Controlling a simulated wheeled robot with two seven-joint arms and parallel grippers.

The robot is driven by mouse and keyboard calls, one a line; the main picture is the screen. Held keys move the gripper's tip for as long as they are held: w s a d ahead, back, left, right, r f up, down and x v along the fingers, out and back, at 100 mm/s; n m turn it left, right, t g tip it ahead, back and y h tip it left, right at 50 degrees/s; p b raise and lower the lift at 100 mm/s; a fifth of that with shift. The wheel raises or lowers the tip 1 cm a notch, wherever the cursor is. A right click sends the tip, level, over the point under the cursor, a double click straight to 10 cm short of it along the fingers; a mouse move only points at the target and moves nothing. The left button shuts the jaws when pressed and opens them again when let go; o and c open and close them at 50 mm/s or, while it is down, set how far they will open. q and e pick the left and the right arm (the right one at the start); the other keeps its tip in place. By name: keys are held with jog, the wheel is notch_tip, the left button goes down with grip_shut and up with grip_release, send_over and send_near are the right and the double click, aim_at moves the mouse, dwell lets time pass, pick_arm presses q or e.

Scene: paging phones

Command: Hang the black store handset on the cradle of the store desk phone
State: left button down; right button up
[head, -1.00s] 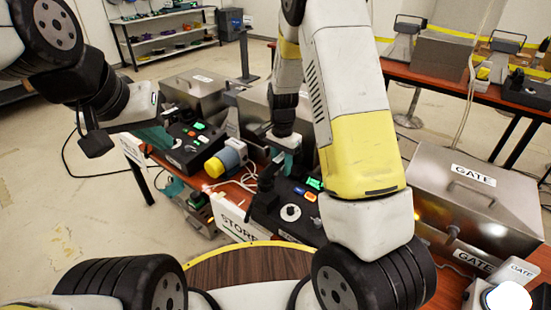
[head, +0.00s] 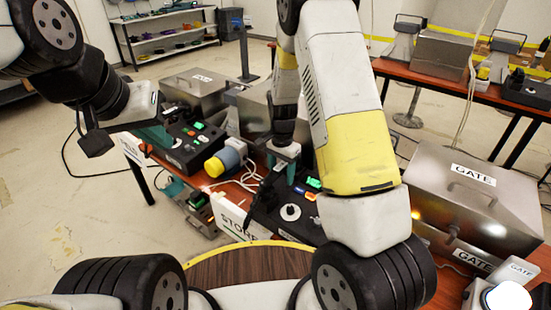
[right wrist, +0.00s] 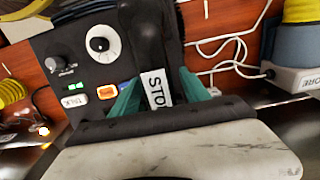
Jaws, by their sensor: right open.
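The store desk phone (head: 290,213) is a black box with a white dial and lit buttons on the red-brown table, behind the STORE sign. The black store handset (head: 262,192) lies along the phone's left side; its label reads "STO" in the right wrist view (right wrist: 155,88). My right gripper (head: 282,168) is above the handset. In the right wrist view its teal fingers (right wrist: 157,98) stand open on either side of the handset. Whether the handset sits fully in the cradle is hidden. My left gripper (head: 153,136) hangs by another black phone at the left; its finger gap is unclear.
A blue and yellow cylinder (head: 224,160) and white cables stand left of the store phone. A steel GATE box (head: 474,205) is at the right. My right forearm covers the table's middle. A rear table (head: 440,82) holds more equipment.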

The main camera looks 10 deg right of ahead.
aim_at(281, 165)
notch_tip(281, 165, up, 11)
jog(key=shift+r, duration=0.1)
jog(key=shift+s+r, duration=0.1)
jog(key=shift+r, duration=0.6)
jog(key=s+d+r+n+t+y, duration=0.25)
jog(key=s+r+n, duration=0.25)
jog(key=s+r, duration=0.8)
jog(key=s+r+n+t, duration=0.3)
jog(key=s+r, duration=0.3)
jog(key=s, duration=0.4)
jog(key=shift+d+n+t, duration=0.2)
jog(key=shift+n+t, duration=0.15)
jog(key=shift+n, duration=0.45)
